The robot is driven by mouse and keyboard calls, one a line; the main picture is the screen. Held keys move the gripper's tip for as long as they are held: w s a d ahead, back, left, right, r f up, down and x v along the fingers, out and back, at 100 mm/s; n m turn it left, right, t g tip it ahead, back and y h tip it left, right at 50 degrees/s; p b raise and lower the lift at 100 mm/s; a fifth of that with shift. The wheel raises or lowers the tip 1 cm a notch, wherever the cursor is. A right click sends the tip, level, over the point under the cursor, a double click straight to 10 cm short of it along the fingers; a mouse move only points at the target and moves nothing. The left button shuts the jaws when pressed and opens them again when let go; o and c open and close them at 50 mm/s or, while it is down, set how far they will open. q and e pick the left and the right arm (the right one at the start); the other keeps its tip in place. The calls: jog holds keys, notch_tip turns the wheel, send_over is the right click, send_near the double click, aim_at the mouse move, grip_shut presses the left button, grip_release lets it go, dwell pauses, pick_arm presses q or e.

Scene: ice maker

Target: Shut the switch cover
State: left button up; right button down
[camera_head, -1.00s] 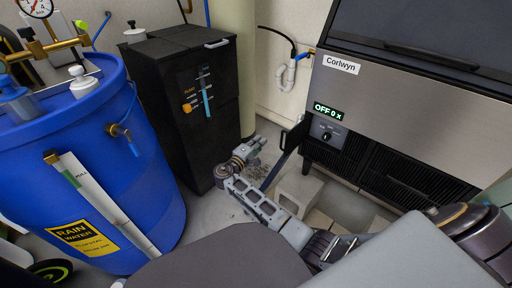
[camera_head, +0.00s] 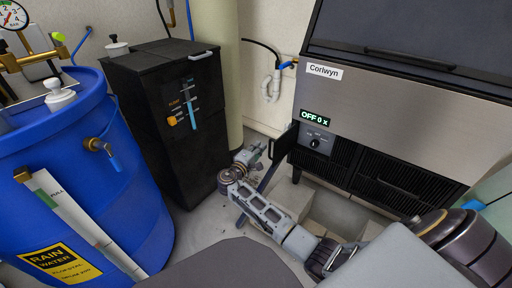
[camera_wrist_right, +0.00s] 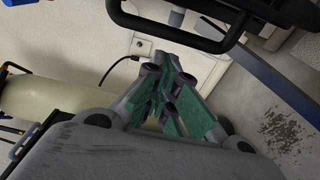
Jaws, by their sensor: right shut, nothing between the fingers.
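The switch cover (camera_head: 283,144) is a dark flap standing open, sticking out to the left of the ice maker's control panel. The panel has a display reading "OFF 0 x" (camera_head: 315,118) and a dark knob (camera_head: 316,142), both uncovered. My right gripper (camera_head: 258,150) is just left of the cover, with a small gap apparent in the head view. In the right wrist view its green-padded fingers (camera_wrist_right: 167,100) are together and empty. A black frame-like part (camera_wrist_right: 205,25), likely the cover, crosses the top of that view. My left gripper is not in view.
The steel ice maker (camera_head: 400,100) stands at the right. A black cabinet (camera_head: 150,130) stands behind my right gripper, and a blue rain-water barrel (camera_head: 90,150) is at the left. Pale blocks (camera_head: 290,195) lie on the floor below the machine. A white drain pipe (camera_head: 272,86) is on the wall.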

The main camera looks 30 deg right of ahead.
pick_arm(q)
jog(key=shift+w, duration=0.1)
pick_arm(e)
jog(key=shift+s+d, duration=0.1)
jog(key=shift+s, duration=0.45)
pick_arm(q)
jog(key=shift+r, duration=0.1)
pick_arm(e)
jog(key=shift+s, duration=0.1)
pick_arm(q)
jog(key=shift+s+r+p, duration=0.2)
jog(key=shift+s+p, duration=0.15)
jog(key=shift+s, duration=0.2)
pick_arm(e)
jog(key=shift+s+n+t+y, duration=0.3)
jog(key=shift+s+t+y, duration=0.1)
jog(key=shift+s+t, duration=0.1)
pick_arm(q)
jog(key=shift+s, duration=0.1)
